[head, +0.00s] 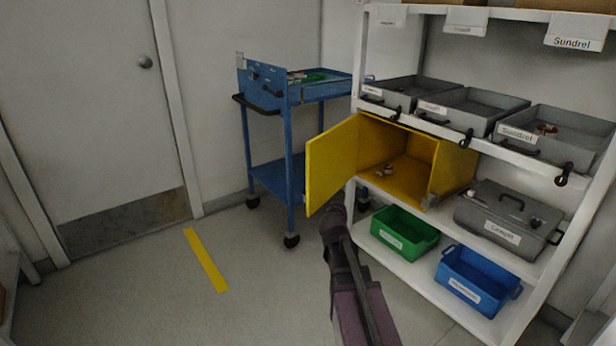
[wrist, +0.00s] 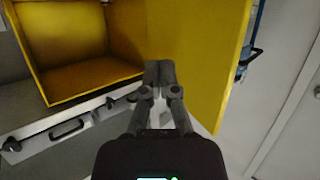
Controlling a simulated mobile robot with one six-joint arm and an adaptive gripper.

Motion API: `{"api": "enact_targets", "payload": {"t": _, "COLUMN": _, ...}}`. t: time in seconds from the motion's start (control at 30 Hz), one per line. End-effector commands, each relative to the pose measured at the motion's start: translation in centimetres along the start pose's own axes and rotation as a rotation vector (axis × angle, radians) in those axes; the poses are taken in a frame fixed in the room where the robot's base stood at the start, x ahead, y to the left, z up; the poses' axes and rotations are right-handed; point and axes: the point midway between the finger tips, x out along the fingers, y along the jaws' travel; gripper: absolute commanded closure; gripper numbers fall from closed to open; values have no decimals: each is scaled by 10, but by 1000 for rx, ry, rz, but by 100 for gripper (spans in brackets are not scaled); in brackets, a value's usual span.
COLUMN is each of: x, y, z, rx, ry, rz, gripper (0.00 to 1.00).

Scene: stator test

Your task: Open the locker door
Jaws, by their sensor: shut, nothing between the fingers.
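The yellow locker (head: 448,165) stands on the middle shelf of the white rack. Its yellow door (head: 333,163) is swung wide open to the left, and the inside is exposed. A few small parts (head: 385,171) lie on the locker floor. My gripper (head: 334,212) is shut and empty, low in front of the locker by the door's lower edge. In the wrist view my gripper (wrist: 159,70) shows over the inner face of the door (wrist: 205,50), with the locker opening (wrist: 45,95) to the left. I cannot tell whether the fingertips touch the door.
A blue trolley (head: 268,178) stands behind the door at left. Grey bins (head: 470,106) sit on the shelf above the locker, a grey box (head: 485,225) to its right. Green (head: 400,235) and blue (head: 470,280) crates sit below. Floor at left is clear around a yellow strip (head: 206,260).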

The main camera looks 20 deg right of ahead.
Motion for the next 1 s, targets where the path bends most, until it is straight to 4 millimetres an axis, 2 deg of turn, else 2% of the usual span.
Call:
{"api": "enact_targets", "payload": {"t": 0.03, "x": 9, "y": 3, "z": -11, "rx": 6, "ry": 55, "rz": -15, "gripper": 100}}
{"api": "enact_targets", "payload": {"t": 0.2, "x": 24, "y": 8, "z": -46, "rx": 16, "ry": 227, "rz": -103, "gripper": 100}}
{"api": "enact_targets", "payload": {"t": 0.5, "x": 38, "y": 6, "z": -84, "rx": -4, "ry": 431, "rz": -340, "gripper": 100}}
{"api": "enact_targets", "payload": {"t": 0.77, "x": 41, "y": 0, "z": -89, "rx": -50, "ry": 481, "rz": -602, "gripper": 100}}
{"api": "enact_targets", "payload": {"t": 1.0, "x": 39, "y": 0, "z": -72, "rx": -96, "ry": 414, "rz": -846, "gripper": 100}}
